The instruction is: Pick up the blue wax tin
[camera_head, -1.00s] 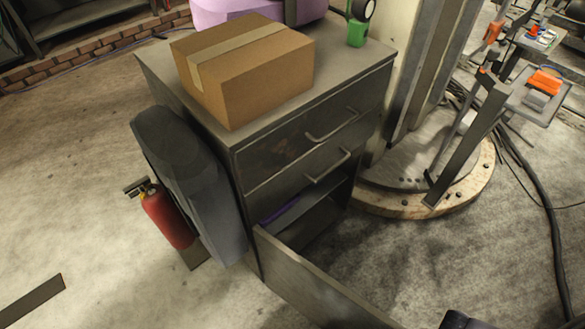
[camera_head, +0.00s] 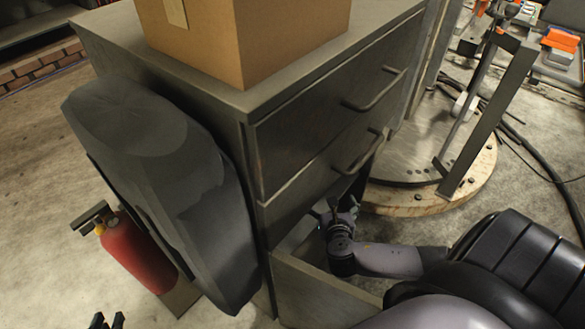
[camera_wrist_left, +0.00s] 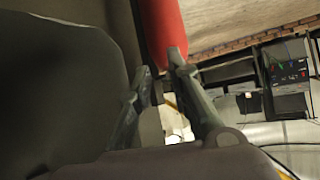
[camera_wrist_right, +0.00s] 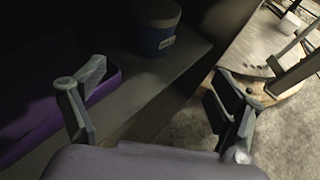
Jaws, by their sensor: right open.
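The blue wax tin (camera_wrist_right: 158,28) shows at the top middle of the right wrist view. It is a blue round tin with a pale upper part and a small white label, standing on a grey surface inside the cabinet's dark lower compartment. My right gripper (camera_wrist_right: 157,78) is open and empty, its fingers spread wide and pointing toward the tin without touching it. In the head view my right gripper (camera_head: 336,212) is at the compartment's opening, and the tin is hidden there. My left gripper (camera_head: 107,320) is at the bottom left, fingers partly apart; the left wrist view (camera_wrist_left: 160,68) shows nothing between them.
A purple tray-like object (camera_wrist_right: 75,100) lies left of the tin. The cabinet (camera_head: 320,130) has two shut drawers above and a lowered front panel (camera_head: 310,290). A cardboard box (camera_head: 240,40) stands on top. A red extinguisher (camera_head: 135,252) stands at left, beside a dark grey bulky object (camera_head: 165,190).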

